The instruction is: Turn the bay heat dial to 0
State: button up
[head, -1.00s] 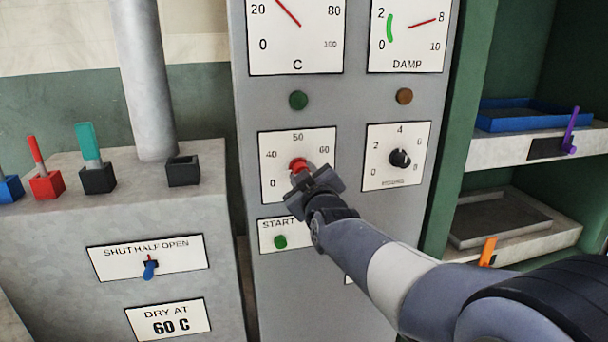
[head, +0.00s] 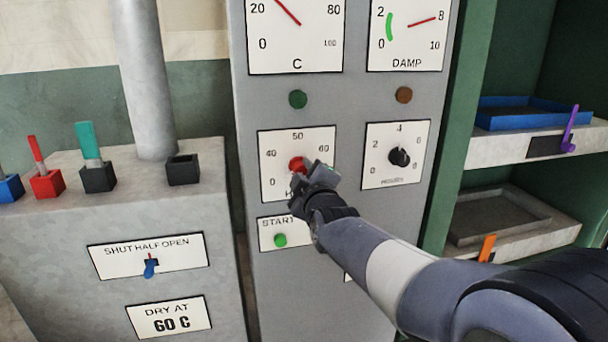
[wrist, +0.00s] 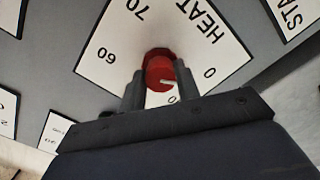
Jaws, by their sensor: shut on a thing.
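The bay heat dial (head: 297,164) is a red knob on a white plate marked 0, 40, 50, 60 and, in the wrist view, 70 and HEAT. In the wrist view the red knob (wrist: 158,64) sits between the two fingers of my gripper (wrist: 159,76), which is shut on it. A short pale mark on the knob points roughly toward the 0, but its exact setting is hard to tell. In the head view my gripper (head: 306,177) covers the lower right of the dial and part of its plate.
A black dial (head: 399,157) is on the right on the same grey panel. A START plate with a green button (head: 280,240) lies just below my gripper. Gauges are above. A grey cabinet with a DRY AT 60 C sign (head: 168,319) stands left; shelves with trays are right.

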jog(key=o, duration=1)
jog(key=shift+c, duration=0.2)
jog(key=shift+s, duration=0.1)
jog(key=v, duration=1)
jog(key=shift+s, duration=0.3)
jog(key=shift+x, duration=5.45)
jog(key=shift+d, duration=0.1)
